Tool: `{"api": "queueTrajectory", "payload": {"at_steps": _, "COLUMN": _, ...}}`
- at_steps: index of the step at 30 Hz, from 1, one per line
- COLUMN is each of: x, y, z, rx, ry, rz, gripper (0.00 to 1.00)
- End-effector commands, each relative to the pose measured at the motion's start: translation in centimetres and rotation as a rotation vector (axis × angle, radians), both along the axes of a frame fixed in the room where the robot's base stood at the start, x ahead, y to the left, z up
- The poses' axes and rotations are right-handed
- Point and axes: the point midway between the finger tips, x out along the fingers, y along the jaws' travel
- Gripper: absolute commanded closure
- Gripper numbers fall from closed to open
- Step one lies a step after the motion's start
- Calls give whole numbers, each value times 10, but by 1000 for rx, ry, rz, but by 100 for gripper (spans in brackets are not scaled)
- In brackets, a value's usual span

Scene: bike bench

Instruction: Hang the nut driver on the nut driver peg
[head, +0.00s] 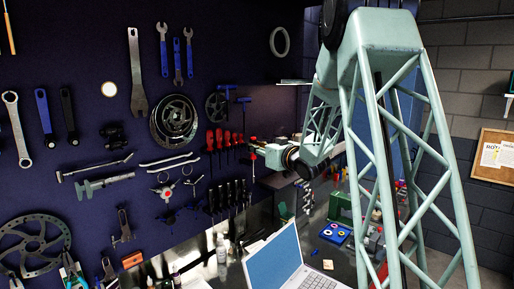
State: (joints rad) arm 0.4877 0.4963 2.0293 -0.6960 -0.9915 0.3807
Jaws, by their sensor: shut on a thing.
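My gripper (260,151) is beside the dark pegboard wall, at the middle of the head view. It is shut on a slim red-handled driver, which I take as the nut driver (253,142). The driver is upright, handle up, with its thin shaft pointing down. It is just right of a row of red-handled drivers (224,139) hanging on the board. The fingertips are small and partly hidden by the wrist. I cannot make out the nut driver peg, nor whether the driver touches the board.
Blue hex keys (227,88) and a dark chainring (217,106) hang above the row. Dark-handled tools (229,195) hang below. An open laptop (277,262), a blue tray (335,233) and a green box (341,206) crowd the bench.

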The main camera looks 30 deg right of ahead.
Motion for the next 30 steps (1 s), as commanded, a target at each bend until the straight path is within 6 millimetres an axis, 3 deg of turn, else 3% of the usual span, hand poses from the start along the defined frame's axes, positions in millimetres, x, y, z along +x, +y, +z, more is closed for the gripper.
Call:
{"api": "queueTrajectory", "payload": {"at_steps": 18, "x": 21, "y": 12, "z": -9, "rx": -2, "ry": -1, "rz": 7, "gripper": 94}}
{"api": "queueTrajectory", "payload": {"at_steps": 30, "x": 24, "y": 15, "z": -16, "rx": -2, "ry": 6, "rz": 11, "gripper": 94}}
